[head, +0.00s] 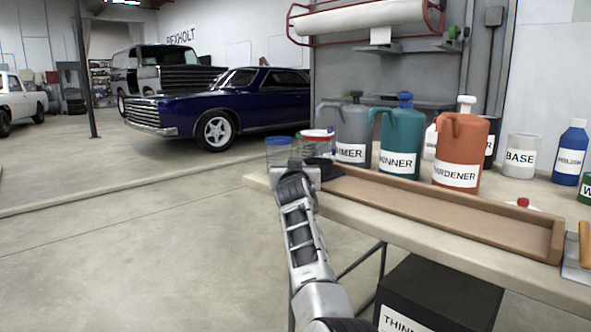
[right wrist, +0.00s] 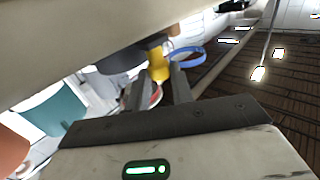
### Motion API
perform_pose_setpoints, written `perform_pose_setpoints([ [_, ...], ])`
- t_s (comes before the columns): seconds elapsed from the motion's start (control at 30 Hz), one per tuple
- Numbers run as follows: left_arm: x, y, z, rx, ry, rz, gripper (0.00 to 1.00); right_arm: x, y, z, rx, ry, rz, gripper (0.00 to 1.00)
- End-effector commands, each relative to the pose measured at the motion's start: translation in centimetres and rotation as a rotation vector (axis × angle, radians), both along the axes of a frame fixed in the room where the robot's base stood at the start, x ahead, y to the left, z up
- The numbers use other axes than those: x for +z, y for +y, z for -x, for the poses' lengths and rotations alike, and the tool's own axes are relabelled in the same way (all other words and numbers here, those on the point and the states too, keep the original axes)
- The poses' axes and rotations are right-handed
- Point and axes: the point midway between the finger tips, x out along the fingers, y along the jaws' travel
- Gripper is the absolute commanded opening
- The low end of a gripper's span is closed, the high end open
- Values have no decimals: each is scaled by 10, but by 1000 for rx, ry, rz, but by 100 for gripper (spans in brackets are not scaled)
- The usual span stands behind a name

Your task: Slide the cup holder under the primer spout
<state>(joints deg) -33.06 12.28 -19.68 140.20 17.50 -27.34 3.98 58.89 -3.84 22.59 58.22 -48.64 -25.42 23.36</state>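My right gripper (head: 304,168) is at the left end of the bench, by the cups. In the right wrist view its two fingers (right wrist: 160,80) stand apart, with a yellow piece (right wrist: 158,64) between or just beyond their tips; I cannot tell whether they grip it. A clear cup with a blue rim (head: 278,150) and one with a red rim (head: 318,135) stand there. A dark piece (head: 323,168), possibly the cup holder, shows beside the gripper, partly hidden. The grey primer jug (head: 351,128) stands just right of the cups. My left gripper is not in view.
A teal thinner jug (head: 401,140) and an orange hardener jug (head: 462,150) stand right of the primer. A long shallow brown tray (head: 440,207) lies along the bench front. A black box (head: 440,290) sits below. The floor left of the bench is clear.

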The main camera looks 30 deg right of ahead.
Motion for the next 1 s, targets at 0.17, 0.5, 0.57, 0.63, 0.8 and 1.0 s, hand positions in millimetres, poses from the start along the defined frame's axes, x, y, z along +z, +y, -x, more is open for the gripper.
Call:
perform_pose_setpoints([
  [0.17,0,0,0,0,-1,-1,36,5,2,-1,7,-10,2,45],
  [0.5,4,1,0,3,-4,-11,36,4,5,5,4,-6,1,45],
  [0.57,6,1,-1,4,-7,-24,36,4,8,10,4,-7,2,45],
  [0.63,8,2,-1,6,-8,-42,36,4,13,19,4,-6,0,45],
  [0.8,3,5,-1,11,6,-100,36,5,28,46,6,-8,1,45],
  [1.0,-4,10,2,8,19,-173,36,4,50,85,7,-6,0,45],
])
